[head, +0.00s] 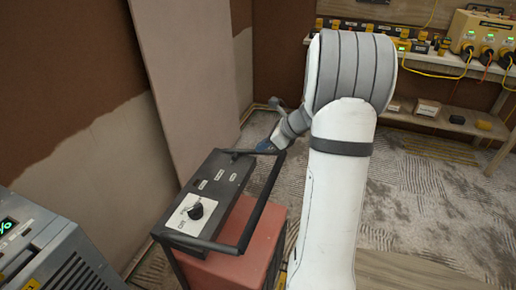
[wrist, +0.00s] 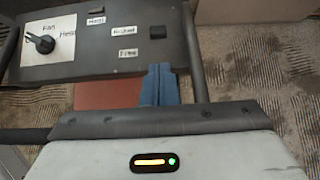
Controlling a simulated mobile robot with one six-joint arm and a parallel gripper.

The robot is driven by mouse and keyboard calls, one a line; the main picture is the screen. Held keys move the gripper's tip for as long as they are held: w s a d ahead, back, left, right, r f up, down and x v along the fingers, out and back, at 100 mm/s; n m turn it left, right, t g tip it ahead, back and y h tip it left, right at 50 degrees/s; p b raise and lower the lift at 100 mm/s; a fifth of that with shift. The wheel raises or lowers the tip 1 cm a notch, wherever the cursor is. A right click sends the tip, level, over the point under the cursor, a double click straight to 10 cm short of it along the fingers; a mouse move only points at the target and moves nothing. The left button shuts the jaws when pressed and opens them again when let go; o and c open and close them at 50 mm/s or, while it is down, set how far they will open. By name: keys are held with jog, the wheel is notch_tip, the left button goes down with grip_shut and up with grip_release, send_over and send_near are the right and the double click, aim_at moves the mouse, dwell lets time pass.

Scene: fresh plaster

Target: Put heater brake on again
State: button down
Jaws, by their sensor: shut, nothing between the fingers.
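The heater is a red box (head: 248,236) with a black sloped control panel (head: 211,209) and a black tube frame (head: 263,205). Its panel carries a black knob (wrist: 45,44) on a white plate marked Fan and Heat. Several small white labels are on the panel; one seems to read Free (wrist: 128,53). A small black rocker (wrist: 158,32) sits to the right of the labels; I cannot tell its position or whether it is the brake. My gripper (wrist: 160,70) has blue fingers, shut and empty, at the panel's near edge. Contact is unclear. In the head view my gripper (head: 265,146) is at the heater's far end.
A grey machine (head: 60,255) with a green display stands at lower left. A pale board (head: 185,80) leans on the part-plastered wall behind the heater. A shelf (head: 440,62) with yellow chargers and cables is at back right.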

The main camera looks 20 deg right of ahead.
aim_at(234, 159)
jog(key=b+x, duration=0.1)
jog(key=x, duration=0.7)
jog(key=shift+a, duration=0.15)
jog(key=shift+r, duration=0.1)
jog(key=shift+w+r+p, duration=0.1)
jog(key=shift+p, duration=0.9)
jog(key=shift+w+a, duration=0.1)
